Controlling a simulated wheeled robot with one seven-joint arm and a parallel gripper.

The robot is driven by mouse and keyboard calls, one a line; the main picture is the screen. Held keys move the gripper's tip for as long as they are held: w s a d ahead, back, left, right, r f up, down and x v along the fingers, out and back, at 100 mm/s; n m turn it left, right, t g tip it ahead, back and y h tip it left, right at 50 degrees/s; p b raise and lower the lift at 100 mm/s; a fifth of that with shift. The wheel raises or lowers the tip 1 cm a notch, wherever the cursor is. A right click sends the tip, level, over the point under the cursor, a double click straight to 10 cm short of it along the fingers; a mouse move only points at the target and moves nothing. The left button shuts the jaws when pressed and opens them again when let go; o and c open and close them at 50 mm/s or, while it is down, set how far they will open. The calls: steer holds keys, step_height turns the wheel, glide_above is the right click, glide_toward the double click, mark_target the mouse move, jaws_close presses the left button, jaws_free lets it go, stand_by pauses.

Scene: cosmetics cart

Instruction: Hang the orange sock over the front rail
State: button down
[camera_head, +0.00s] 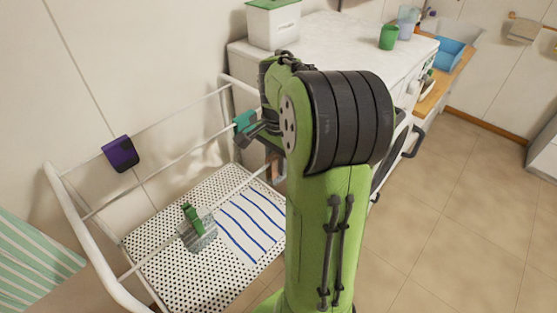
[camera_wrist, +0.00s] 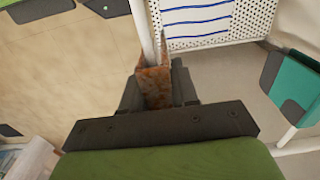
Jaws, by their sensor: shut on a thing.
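The orange sock (camera_head: 277,166) shows as a small orange-brown strip below my gripper in the head view, mostly hidden by my arm. In the wrist view the orange sock (camera_wrist: 153,82) is between the fingers of my gripper (camera_wrist: 157,88), which is shut on it. The front rail (camera_wrist: 143,32) meets the sock at its upper end there. The sock is at the rail, with a thin edge showing to the rail's right; I cannot tell whether it drapes over both sides. The front rail (camera_head: 235,190) also shows in the head view, running toward my gripper.
A purple cloth (camera_head: 121,153) hangs on the back rail and a teal one (camera_head: 243,121) hangs near my gripper. A striped towel (camera_head: 250,222) and a grey patterned item (camera_head: 198,231) with green on it lie on the perforated shelf (camera_head: 165,255). A white counter (camera_head: 340,38) stands behind.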

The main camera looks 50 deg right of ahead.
steer(key=c, duration=0.8)
jaws_free()
step_height(320, 180, up, 16)
steer(key=p, duration=0.4)
steer(key=shift+f, duration=0.1)
steer(key=s+a+f+n+t, duration=0.2)
steer(key=s+a+n, duration=0.1)
steer(key=a+n, duration=0.3)
steer(key=s+a+f+n+t, duration=0.1)
steer(key=s+a+n, duration=0.3)
steer(key=a, duration=0.4)
steer(key=s+a+f+n+t, duration=0.2)
steer(key=s+a+f+n, duration=0.1)
steer(key=a+n, duration=0.4)
steer(key=shift+s+a+n+t, duration=0.3)
steer(key=shift+s, duration=0.25)
